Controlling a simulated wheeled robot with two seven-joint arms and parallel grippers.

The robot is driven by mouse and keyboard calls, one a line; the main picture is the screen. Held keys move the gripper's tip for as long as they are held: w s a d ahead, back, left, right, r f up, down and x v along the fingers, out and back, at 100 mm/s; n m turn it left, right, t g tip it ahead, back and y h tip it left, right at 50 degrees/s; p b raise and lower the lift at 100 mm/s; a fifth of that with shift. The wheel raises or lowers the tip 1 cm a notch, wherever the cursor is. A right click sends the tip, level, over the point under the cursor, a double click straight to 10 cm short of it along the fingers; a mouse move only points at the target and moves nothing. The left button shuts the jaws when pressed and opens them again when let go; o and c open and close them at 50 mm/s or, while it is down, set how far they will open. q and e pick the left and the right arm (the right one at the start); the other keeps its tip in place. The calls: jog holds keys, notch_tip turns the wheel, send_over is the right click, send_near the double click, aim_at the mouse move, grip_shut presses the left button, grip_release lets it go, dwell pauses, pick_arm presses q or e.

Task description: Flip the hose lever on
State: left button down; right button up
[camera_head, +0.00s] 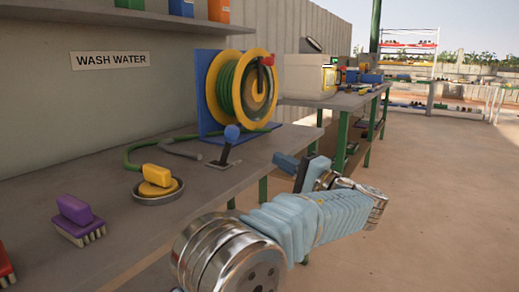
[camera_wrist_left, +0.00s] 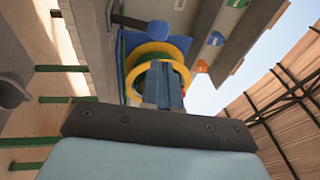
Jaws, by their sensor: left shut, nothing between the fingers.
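The hose lever (camera_head: 227,151) stands on the bench as a short dark stick with a round blue knob (camera_head: 232,133) on top. It leans slightly to the right in the head view. The blue knob also shows in the wrist view (camera_wrist_left: 159,32), above my fingers. My left gripper (camera_head: 284,163) is shut and empty, to the right of the lever and apart from it, by the bench's front edge. Its shut blue fingers point up in the wrist view (camera_wrist_left: 163,86). The green hose (camera_head: 230,88) is wound on a yellow reel (camera_head: 209,84) behind the lever. My right gripper is out of view.
A yellow sponge (camera_head: 158,175) sits in a round dish (camera_head: 168,197) on the bench, left of the lever. A purple brush (camera_head: 74,209) lies farther left. A "WASH WATER" sign (camera_head: 110,60) is on the wall. The floor right of the bench is open.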

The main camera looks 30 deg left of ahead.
aim_at(237, 136)
pick_arm(q)
jog(key=p+x, duration=0.1)
jog(key=x, duration=1.2)
jog(key=shift+a, duration=0.25)
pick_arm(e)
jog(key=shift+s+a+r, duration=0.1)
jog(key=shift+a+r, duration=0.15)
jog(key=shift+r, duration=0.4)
